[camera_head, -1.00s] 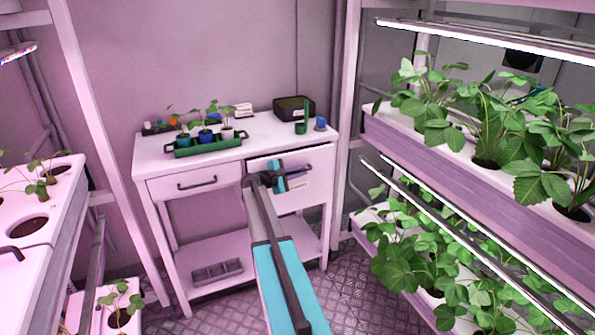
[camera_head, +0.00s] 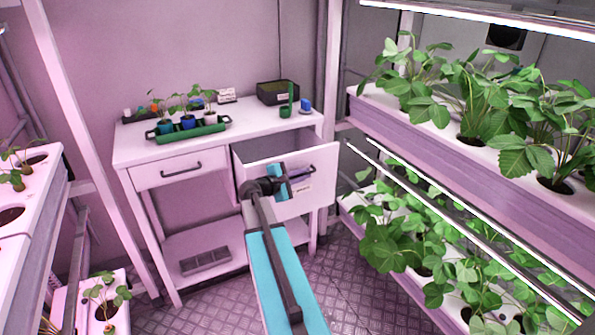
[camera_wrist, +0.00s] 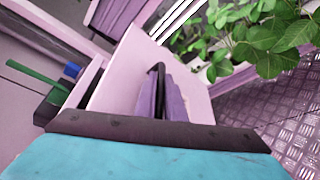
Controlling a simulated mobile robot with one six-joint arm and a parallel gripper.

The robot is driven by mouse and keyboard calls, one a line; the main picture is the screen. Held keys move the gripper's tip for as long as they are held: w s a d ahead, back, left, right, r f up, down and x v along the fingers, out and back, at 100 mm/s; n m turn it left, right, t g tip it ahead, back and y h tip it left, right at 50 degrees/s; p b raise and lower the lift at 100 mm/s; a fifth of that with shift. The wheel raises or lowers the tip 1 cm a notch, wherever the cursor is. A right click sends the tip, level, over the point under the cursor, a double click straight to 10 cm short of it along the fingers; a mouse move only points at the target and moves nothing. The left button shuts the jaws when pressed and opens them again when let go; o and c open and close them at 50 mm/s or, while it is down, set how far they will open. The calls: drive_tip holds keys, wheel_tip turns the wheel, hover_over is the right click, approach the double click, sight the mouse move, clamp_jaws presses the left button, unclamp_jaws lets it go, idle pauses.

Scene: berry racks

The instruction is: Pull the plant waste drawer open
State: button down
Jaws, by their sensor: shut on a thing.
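The plant waste drawer (camera_head: 318,176) is the right-hand drawer of the white table and stands partly open, its front well out from the table. A small label shows on its front, too small to read. My gripper (camera_head: 290,182) is at the drawer front, shut on the dark bar handle (camera_wrist: 159,90). In the wrist view the handle stands between my purple fingers (camera_wrist: 163,100), against the pale drawer front (camera_wrist: 120,75). My arm hides part of the drawer's left side in the head view.
The left drawer (camera_head: 178,168) is shut. On the table top (camera_head: 240,122) are a green tray (camera_head: 195,133) of seedlings, a black bin (camera_head: 278,92), and a green and a blue item. Plant racks (camera_head: 470,160) stand close on the right; patterned floor (camera_head: 350,290) lies in front.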

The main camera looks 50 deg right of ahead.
drive_tip(key=shift+s+a, duration=0.3)
drive_tip(key=shift+s, duration=0.4)
drive_tip(key=shift+s+a, duration=0.3)
drive_tip(key=shift+s, duration=0.4)
drive_tip(key=shift+s+a, duration=0.3)
drive_tip(key=shift+s, duration=0.4)
drive_tip(key=c, duration=2.1)
unclamp_jaws()
drive_tip(key=b+v, duration=0.1)
drive_tip(key=v, duration=1.2)
drive_tip(key=shift+a+r, duration=0.15)
drive_tip(key=shift+a, duration=0.2)
